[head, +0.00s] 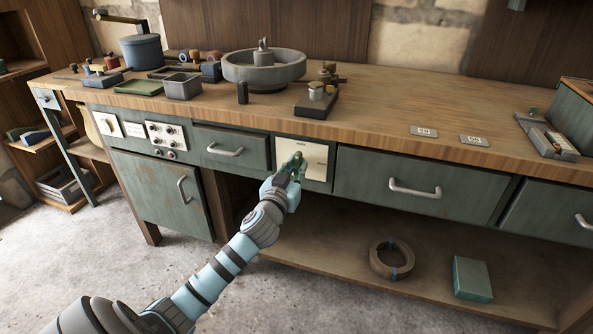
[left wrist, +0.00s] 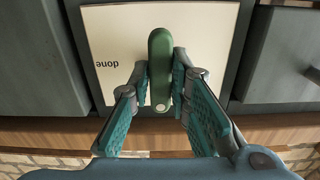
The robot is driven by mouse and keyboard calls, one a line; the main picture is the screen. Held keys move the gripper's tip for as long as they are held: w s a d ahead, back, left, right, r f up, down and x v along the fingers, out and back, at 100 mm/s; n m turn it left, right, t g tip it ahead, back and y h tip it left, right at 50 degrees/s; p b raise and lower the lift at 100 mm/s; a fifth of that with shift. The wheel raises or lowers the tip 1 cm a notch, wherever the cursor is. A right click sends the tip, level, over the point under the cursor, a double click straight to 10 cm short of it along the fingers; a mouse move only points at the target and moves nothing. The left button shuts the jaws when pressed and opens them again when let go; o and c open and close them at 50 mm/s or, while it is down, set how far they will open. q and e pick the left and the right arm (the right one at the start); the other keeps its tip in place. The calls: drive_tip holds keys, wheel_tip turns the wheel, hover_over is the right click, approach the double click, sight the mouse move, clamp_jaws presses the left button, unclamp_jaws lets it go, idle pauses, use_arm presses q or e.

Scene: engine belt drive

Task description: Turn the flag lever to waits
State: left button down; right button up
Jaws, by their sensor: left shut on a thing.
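The flag lever (left wrist: 160,62) is a green rounded bar with a pale dot near one end, in front of a cream panel (left wrist: 110,28). In the left wrist view the lever stands upright in the picture, and the word "done" shows upside down to its left. In the head view the cream panel (head: 316,156) is set in the bench front; its small marks at the top and right are too small to read. My left gripper (head: 296,162) is shut on the lever, with one finger on each side of it in the left wrist view (left wrist: 161,85). My right gripper is not in view.
Drawers with metal handles (head: 415,190) flank the panel. The wooden benchtop (head: 400,105) overhangs it and carries a round grey basin (head: 264,72) and small parts. A lower shelf holds a brown ring (head: 376,265) and a teal box (head: 471,278).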

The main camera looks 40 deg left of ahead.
use_arm(q)
drive_tip(key=shift+f, duration=0.1)
idle(0.3)
drive_tip(key=c, duration=1.5)
unclamp_jaws()
drive_tip(key=shift+s, duration=0.1)
drive_tip(key=v, duration=1.2)
